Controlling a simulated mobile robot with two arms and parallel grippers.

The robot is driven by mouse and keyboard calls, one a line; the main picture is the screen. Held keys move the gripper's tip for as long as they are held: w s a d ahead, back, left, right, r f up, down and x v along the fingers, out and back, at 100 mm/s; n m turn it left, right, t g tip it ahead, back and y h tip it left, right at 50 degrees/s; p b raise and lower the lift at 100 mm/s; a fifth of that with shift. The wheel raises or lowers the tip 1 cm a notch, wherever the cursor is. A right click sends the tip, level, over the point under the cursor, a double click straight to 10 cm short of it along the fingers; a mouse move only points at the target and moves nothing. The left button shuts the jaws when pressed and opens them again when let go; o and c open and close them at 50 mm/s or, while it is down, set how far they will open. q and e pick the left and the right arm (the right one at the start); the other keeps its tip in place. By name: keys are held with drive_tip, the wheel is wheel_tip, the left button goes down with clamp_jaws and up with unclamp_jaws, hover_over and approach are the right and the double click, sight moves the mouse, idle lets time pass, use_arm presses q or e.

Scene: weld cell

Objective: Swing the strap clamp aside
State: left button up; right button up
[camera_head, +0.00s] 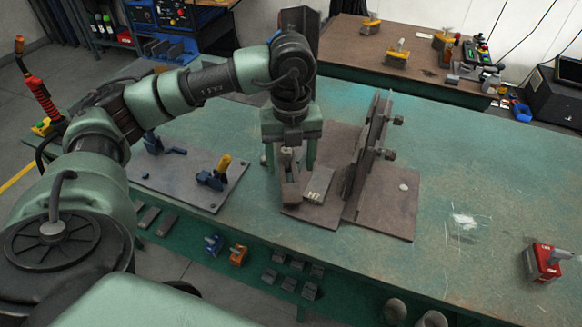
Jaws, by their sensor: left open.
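My left gripper (289,160) reaches down over the middle of the green bench, its two fingers apart. Below and between the fingers in this view is a narrow brown bar with an upright stud, which looks like the strap clamp (290,192). Its upper end is partly hidden by the gripper, and I cannot tell whether the fingers touch it. A grey block marked H7 (318,184) lies just right of the bar on a brown base plate (296,213). My right gripper is not in view.
A tall brown upright plate (366,150) with side knobs stands right of the gripper. A grey plate (165,179) with a yellow-handled toggle clamp (215,174) lies to the left. A red block (543,262) sits at the right edge. The bench's right part is mostly clear.

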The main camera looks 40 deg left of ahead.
use_arm(q)
drive_tip(key=c, duration=0.5)
drive_tip(key=shift+w+d+r+m+p, duration=0.15)
drive_tip(key=shift+d+m+p, duration=0.05)
drive_tip(key=shift+m+p, duration=0.2)
drive_tip(key=c, duration=0.5)
drive_tip(key=d+m+p, duration=0.1)
drive_tip(key=m, duration=0.1)
drive_tip(key=w+d+m+g+p, duration=0.1)
drive_tip(key=m+p, duration=0.1)
drive_tip(key=w+d+r+m+y+p, duration=0.1)
drive_tip(key=m, duration=0.1)
drive_tip(key=shift+m, duration=0.3)
clamp_jaws()
drive_tip(key=w+d+m+g+y+p, duration=0.15)
drive_tip(key=d+m+p, duration=0.35)
drive_tip(key=m, duration=0.6)
drive_tip(key=shift+g+y, duration=0.25)
drive_tip(key=shift+y, duration=0.1)
drive_tip(key=x, duration=1)
drive_tip(key=shift+a, duration=0.25)
